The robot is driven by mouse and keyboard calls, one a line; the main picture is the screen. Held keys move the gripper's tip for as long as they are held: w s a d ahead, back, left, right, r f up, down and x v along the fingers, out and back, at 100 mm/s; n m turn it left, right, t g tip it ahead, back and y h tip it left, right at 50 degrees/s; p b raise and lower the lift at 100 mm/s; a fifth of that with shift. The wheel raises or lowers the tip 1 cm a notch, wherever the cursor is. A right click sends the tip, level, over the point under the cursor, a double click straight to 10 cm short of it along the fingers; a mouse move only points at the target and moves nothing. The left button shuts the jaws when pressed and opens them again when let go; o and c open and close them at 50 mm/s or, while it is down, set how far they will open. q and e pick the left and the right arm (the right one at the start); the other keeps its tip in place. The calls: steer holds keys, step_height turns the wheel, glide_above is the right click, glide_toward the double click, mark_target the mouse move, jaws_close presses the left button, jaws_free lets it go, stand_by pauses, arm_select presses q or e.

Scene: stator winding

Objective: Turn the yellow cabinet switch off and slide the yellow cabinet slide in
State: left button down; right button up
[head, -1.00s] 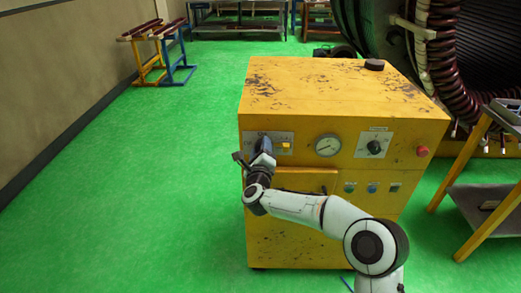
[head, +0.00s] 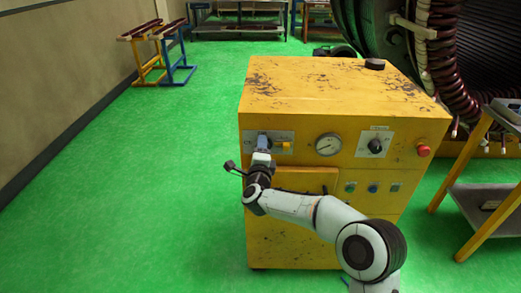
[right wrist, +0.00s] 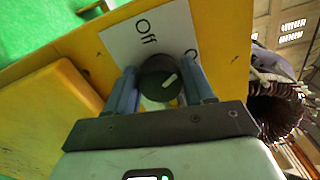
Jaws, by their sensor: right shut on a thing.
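The yellow cabinet (head: 345,85) stands in the middle of the head view. Its switch is a dark round knob (right wrist: 158,76) with a white pointer mark, on a pale plate (right wrist: 150,30) reading "Off"; a second label is partly cut off. My right gripper (head: 263,143) is at this switch at the front's upper left, its blue fingers either side of the knob and shut on it. A yellow panel (head: 308,180), seemingly the slide, lies below the plate; it also shows in the right wrist view (right wrist: 45,110). My arm partly covers it. My left gripper is out of view.
A gauge (head: 328,145), another dark knob (head: 376,146), a red button (head: 424,150) and small buttons are on the cabinet front. A shelf table (head: 480,200) stands at the right, the large stator behind it. Green floor on the left is free.

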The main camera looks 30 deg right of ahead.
steer(key=n+p, duration=0.1)
steer(key=n, duration=0.4)
steer(key=shift+f+n, duration=0.1)
steer(key=shift+n, duration=0.3)
steer(key=n+p, duration=0.1)
steer(key=n, duration=0.2)
steer(key=shift+f, duration=0.1)
steer(key=shift+f+n+p, duration=0.1)
steer(key=shift+n+p, duration=0.4)
steer(key=shift+n, duration=1.1)
steer(key=o, duration=1)
steer(key=shift+c, duration=0.2)
steer(key=shift+s, duration=0.15)
steer(key=b+v, duration=0.1)
steer(key=v, duration=1.2)
steer(key=shift+s, duration=0.15)
